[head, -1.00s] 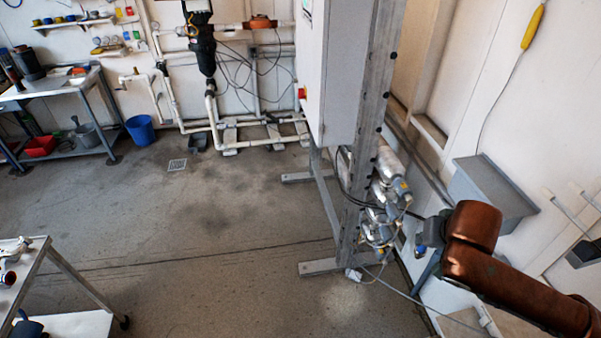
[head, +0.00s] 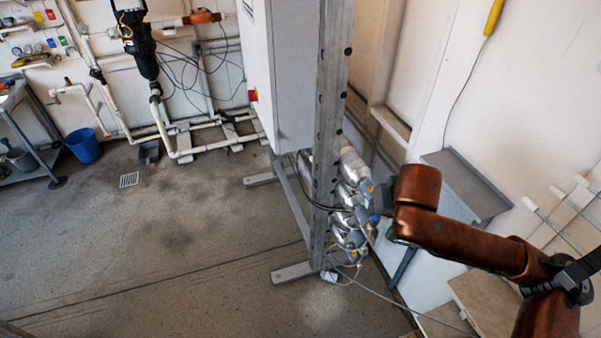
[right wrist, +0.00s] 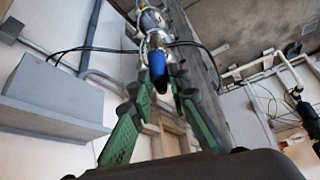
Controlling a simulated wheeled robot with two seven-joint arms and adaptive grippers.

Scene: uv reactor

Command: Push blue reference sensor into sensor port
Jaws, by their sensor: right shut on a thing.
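The blue reference sensor (right wrist: 158,70) shows in the right wrist view between the green fingertips of my right gripper (right wrist: 165,80), which is shut on it. Its far end points at a silvery metal fitting (right wrist: 152,22) on the reactor piping. I cannot tell whether the sensor's tip is in a port. In the head view a small blue spot (head: 375,218) shows beside the silvery reactor fittings (head: 350,195), just below my right gripper (head: 380,210). The sensor port itself is hidden or too small to make out. My left gripper is in neither view.
A grey upright post (head: 330,130) and a white cabinet (head: 285,70) stand left of the fittings. Dark cables loop near the fittings. A grey wall box (head: 465,180) is close to my right arm. The floor on the left is open.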

